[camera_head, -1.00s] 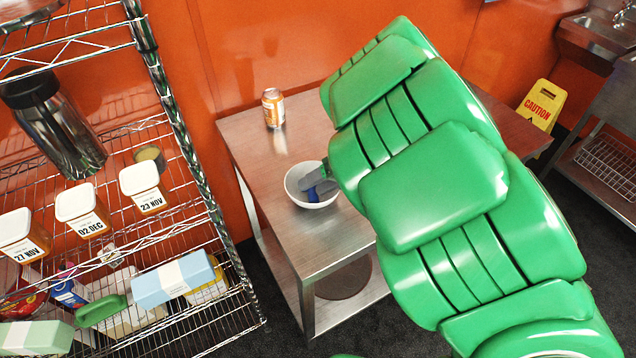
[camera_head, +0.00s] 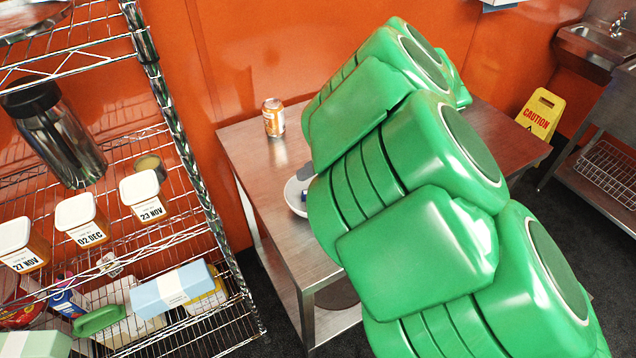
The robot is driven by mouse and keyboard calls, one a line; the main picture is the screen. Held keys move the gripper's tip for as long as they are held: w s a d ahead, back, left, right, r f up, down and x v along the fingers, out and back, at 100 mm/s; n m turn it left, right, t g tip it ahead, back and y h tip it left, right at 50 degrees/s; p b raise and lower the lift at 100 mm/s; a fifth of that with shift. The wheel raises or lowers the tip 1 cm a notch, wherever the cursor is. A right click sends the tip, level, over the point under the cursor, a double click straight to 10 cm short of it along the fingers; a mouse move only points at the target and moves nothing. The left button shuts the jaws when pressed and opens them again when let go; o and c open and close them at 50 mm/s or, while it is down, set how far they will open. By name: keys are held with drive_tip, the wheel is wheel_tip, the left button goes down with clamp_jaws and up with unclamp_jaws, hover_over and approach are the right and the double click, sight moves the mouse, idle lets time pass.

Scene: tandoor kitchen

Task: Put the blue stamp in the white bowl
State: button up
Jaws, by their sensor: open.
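The white bowl (camera_head: 292,198) stands on the steel table; my green arm covers its right part. A small dark blue patch, apparently the blue stamp (camera_head: 306,194), shows inside the bowl beside the arm's edge. Most of it is hidden. A grey tip of my gripper (camera_head: 305,172) shows at the bowl's far rim, above the blue patch and apparently apart from it. The gripper is open; the rest of it is behind my arm.
An orange and white can (camera_head: 274,118) stands on the table (camera_head: 250,150) behind the bowl. A wire rack (camera_head: 190,165) with jars, a flask and boxes stands close at left. A yellow caution sign (camera_head: 540,113) stands at right. The table's left part is clear.

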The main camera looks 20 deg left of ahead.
drive_tip(key=shift+r, duration=0.3)
